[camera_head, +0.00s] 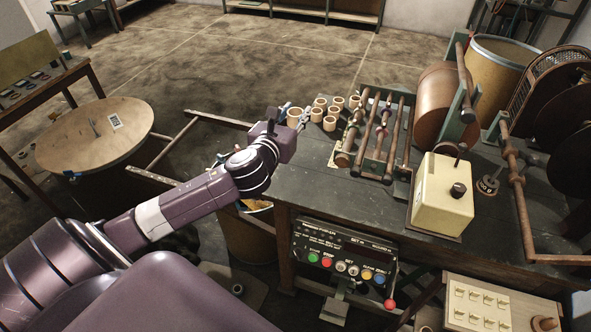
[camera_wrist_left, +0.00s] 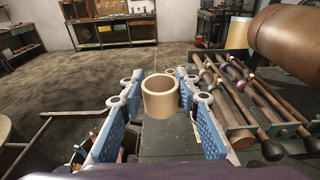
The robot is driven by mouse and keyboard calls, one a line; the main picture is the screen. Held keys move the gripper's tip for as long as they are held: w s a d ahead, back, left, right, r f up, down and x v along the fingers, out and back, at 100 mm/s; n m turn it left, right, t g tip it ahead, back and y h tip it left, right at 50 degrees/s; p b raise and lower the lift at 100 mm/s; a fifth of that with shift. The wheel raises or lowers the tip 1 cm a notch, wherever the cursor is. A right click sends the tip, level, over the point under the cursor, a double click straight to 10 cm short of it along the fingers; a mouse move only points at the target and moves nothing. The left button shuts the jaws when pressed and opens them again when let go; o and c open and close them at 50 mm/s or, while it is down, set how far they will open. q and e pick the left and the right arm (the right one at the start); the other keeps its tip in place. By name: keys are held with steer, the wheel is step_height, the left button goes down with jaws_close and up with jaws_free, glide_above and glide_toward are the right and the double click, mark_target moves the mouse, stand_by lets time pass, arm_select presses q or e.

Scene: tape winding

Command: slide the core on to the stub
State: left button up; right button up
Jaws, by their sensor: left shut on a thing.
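My left gripper (camera_head: 294,118) reaches over the near left edge of the dark bench. It is shut on a tan, ring-shaped core (camera_wrist_left: 160,98), which stands between the blue finger pads in the left wrist view with its open bore facing up. In the head view the held core (camera_head: 294,116) is partly hidden by the fingers. The winder (camera_head: 378,140), a frame of rods and rollers, stands to the right of the gripper. I cannot tell which of its rod ends is the stub. My right gripper is not in view.
Several loose cores (camera_head: 329,123) stand on the bench between the gripper and the winder. A large brown roll (camera_head: 445,103) and a cream box (camera_head: 442,197) are farther right. A control panel (camera_head: 343,262) hangs at the bench front. A round wooden table top (camera_head: 85,145) is at left.

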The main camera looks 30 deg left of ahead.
mark_target(295, 173)
arm_select(q)
step_height(295, 173, down, 19)
steer(key=b, duration=0.3)
steer(key=shift+r, duration=0.2)
steer(key=shift+f+b, duration=0.1)
steer(key=shift+b, duration=0.2)
steer(key=shift+f, duration=0.15)
steer(key=o, duration=0.7)
steer(key=shift+o, duration=0.2)
steer(key=shift+a+r+b+v, duration=0.15)
steer(key=shift+b+v, duration=0.1)
steer(key=shift+v, duration=1.75)
steer(key=shift+a+r+b+v, duration=0.15)
steer(key=shift+b+v, duration=0.1)
steer(key=shift+v, duration=1.7)
steer(key=shift+s, duration=0.1)
